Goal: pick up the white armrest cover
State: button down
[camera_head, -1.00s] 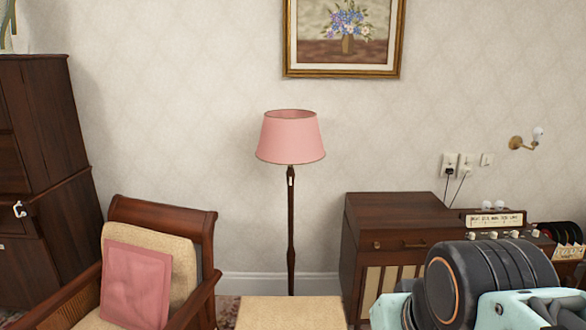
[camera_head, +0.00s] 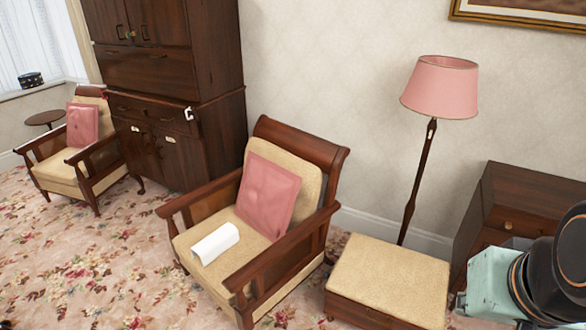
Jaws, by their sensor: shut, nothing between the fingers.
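The white armrest cover (camera_head: 214,243) lies on the cream seat of the nearer wooden armchair (camera_head: 293,250), in front of a pink cushion (camera_head: 267,195). It looks like a curved white sheet, close to the chair's left armrest but resting on the seat. My gripper is not in view. Only a black and mint part of my own arm shows at the lower right edge, well to the right of the chair.
A cream-topped footstool (camera_head: 390,278) stands right of the armchair, before a pink floor lamp (camera_head: 441,88) and a wooden cabinet (camera_head: 525,200). A tall dark cupboard (camera_head: 165,65) and a second armchair (camera_head: 75,150) stand behind left. Flowered carpet (camera_head: 85,265) is clear at front left.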

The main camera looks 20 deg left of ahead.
aim_at(211, 247)
jog(key=u, duration=1.55)
jog(key=z, duration=0.6)
jog(key=i+j+z, duration=0.2)
jog(key=z, duration=0.15)
jog(key=i+j+z, duration=0.15)
jog(key=j+z, duration=0.15)
jog(key=j, duration=0.2)
jog(key=i+j+z, duration=0.15)
jog(key=j, duration=0.2)
jog(key=i+j+z, duration=0.1)
jog(key=j, duration=0.25)
jog(key=i+j+z, duration=0.15)
jog(key=j, duration=0.25)
jog(key=j+z, duration=0.1)
jog(key=j, duration=0.25)
jog(key=i+j, duration=0.1)
jog(key=j, duration=0.4)
jog(key=i+j, duration=0.1)
jog(key=j, duration=0.45)
jog(key=i+j+z, duration=0.1)
jog(key=j, duration=0.4)
